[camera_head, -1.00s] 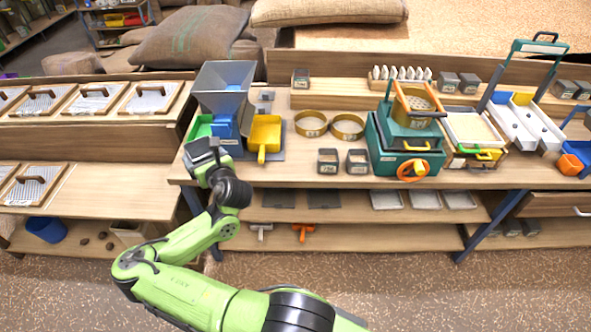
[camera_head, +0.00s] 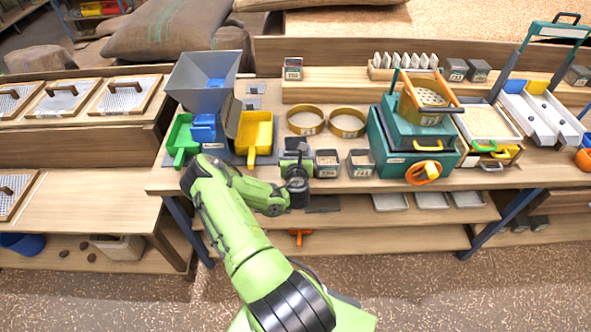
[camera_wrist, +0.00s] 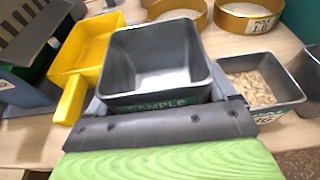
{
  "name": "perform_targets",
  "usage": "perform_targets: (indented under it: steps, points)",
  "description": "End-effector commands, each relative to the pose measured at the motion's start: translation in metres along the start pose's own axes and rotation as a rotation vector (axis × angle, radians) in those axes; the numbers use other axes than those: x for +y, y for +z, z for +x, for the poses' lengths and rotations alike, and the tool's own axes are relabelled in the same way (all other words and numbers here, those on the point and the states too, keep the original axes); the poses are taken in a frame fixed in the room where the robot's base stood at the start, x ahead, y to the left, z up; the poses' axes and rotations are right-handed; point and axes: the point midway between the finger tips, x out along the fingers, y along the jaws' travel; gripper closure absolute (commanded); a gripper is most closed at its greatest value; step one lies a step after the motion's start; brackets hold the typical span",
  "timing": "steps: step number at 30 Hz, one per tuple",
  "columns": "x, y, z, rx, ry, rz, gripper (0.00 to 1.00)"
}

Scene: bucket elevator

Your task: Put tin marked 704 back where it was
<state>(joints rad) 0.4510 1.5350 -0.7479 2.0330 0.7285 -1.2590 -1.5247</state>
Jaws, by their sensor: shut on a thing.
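My gripper (camera_head: 295,162) is at the front of the bench, shut on a grey square tin. In the wrist view the held tin (camera_wrist: 158,62) is upright and looks empty, with a green label reading SAMPLE; its number is not readable. The gripper's dark jaw (camera_wrist: 160,125) lies against its near side. I cannot tell whether the tin touches the bench. Just right of it stand two similar tins, the nearer one (camera_head: 327,164) and another (camera_head: 361,164). The nearer tin in the wrist view (camera_wrist: 262,88) holds pale grainy material.
A yellow tray (camera_head: 257,132) and a grey hopper (camera_head: 205,85) are to the left. Two brass sieves (camera_head: 305,120) lie behind the tins. A teal machine (camera_head: 412,150) stands to the right. Another tin (camera_head: 293,70) sits on the back shelf, with clear shelf beside it.

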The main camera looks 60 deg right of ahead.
Motion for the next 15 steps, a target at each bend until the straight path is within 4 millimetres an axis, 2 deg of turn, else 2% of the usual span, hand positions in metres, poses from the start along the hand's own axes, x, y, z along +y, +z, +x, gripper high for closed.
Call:
perform_targets:
  steps: [1,9,15]
  points:
    - [0.000,-0.017,0.006,-0.002,-0.001,0.002,0.52]
    - [0.000,-0.057,0.018,-0.002,0.000,0.001,0.52]
    - [0.000,-0.055,0.018,-0.003,0.001,-0.002,0.52]
